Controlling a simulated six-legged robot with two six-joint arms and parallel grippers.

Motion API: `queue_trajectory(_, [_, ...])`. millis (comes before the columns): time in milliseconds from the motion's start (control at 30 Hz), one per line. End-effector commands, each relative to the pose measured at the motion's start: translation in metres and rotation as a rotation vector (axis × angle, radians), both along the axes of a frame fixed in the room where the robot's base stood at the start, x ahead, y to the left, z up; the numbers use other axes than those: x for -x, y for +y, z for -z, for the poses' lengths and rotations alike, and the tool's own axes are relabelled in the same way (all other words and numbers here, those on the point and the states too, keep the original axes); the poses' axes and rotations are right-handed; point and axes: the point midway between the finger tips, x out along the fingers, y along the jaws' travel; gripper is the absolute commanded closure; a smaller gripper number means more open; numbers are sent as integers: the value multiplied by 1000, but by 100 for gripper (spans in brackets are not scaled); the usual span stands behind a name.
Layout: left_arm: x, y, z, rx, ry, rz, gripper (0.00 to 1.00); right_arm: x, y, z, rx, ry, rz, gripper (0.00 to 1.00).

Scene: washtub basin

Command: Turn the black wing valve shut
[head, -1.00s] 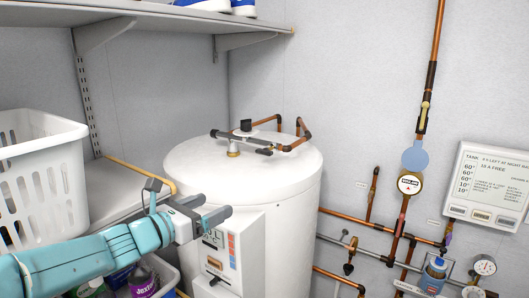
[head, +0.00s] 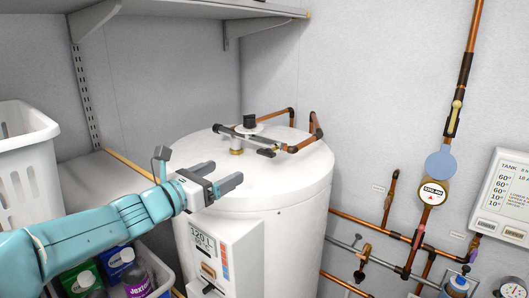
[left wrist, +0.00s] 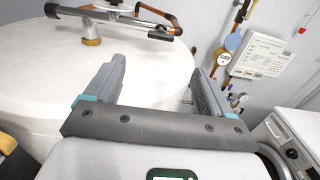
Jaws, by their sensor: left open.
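A black winged knob (head: 249,121) stands upright above a pale disc on the pipework on top of the white tank (head: 285,185). A dark lever-like piece (head: 266,152) sits on the same pipework, nearer me; it also shows in the left wrist view (left wrist: 160,36). I cannot tell for certain which is the wing valve. My left gripper (head: 226,174) is open and empty over the tank's front left edge, short of the pipework and apart from it. In the left wrist view its spread fingers (left wrist: 158,66) point toward the pipework, with only the tank top between them. My right gripper is not in view.
A brass fitting (head: 236,146) and copper pipes (head: 313,130) crowd the tank top. A shelf (head: 190,16) hangs above on the left. A white basket (head: 28,165) and bottles (head: 133,275) are at left. Wall pipes and a gauge (head: 433,192) are at right.

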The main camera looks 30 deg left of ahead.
Motion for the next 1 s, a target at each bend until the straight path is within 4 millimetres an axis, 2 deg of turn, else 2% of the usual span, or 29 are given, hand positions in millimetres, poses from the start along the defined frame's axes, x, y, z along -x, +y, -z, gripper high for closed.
queue_trajectory(400, [-93,-9,-3,2,2,3,17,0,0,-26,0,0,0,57])
queue_trajectory(600, [-131,-12,-2,2,2,2,17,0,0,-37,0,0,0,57])
queue_trajectory(800, [-149,-13,-1,1,1,1,17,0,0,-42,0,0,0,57])
queue_trajectory(1000, [-152,-13,0,1,0,1,17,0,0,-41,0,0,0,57])
